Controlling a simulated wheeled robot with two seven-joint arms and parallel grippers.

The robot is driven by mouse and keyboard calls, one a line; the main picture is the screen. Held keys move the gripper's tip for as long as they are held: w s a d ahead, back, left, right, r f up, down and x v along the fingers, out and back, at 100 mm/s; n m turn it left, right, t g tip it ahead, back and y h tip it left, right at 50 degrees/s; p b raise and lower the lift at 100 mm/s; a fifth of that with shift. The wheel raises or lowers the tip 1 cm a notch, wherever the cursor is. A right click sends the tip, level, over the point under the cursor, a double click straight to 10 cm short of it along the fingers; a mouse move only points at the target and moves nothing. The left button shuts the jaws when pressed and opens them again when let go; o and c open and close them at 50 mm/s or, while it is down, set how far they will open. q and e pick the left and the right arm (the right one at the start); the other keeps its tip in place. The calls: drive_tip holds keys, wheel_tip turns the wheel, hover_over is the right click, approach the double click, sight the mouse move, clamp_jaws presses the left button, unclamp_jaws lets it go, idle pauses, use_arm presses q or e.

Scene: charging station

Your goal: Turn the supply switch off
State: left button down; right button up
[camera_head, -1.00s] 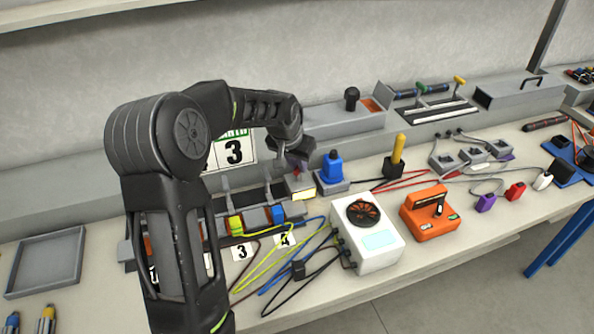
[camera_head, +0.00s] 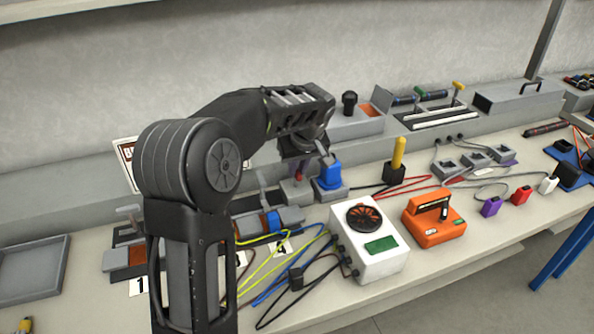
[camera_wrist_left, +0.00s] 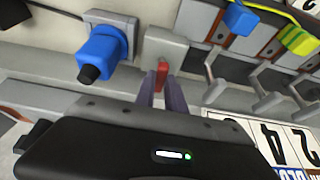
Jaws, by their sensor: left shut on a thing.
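The switch is a small grey box (camera_head: 296,194) with a red lever (camera_head: 299,178), left of the blue knob block (camera_head: 330,176). In the left wrist view the box (camera_wrist_left: 166,44) and red lever (camera_wrist_left: 162,72) are at top centre. My left gripper (camera_wrist_left: 161,88) has its purple-grey fingers closed around the lever's end. In the head view my left gripper (camera_head: 297,163) is over the box, partly hidden by its own wrist. My right gripper is not in view.
A white box (camera_head: 370,262) with a fan dial and a dark green display stands to the right, beside an orange case (camera_head: 434,220). Coloured cables run left of it. A row of lever switches with numbered cards is partly behind my left arm.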

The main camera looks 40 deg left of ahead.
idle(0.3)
use_arm(q)
drive_tip(key=c, duration=1.4)
unclamp_jaws()
drive_tip(key=v, duration=0.7)
drive_tip(key=shift+d+r, duration=0.15)
drive_tip(key=shift+r, duration=0.25)
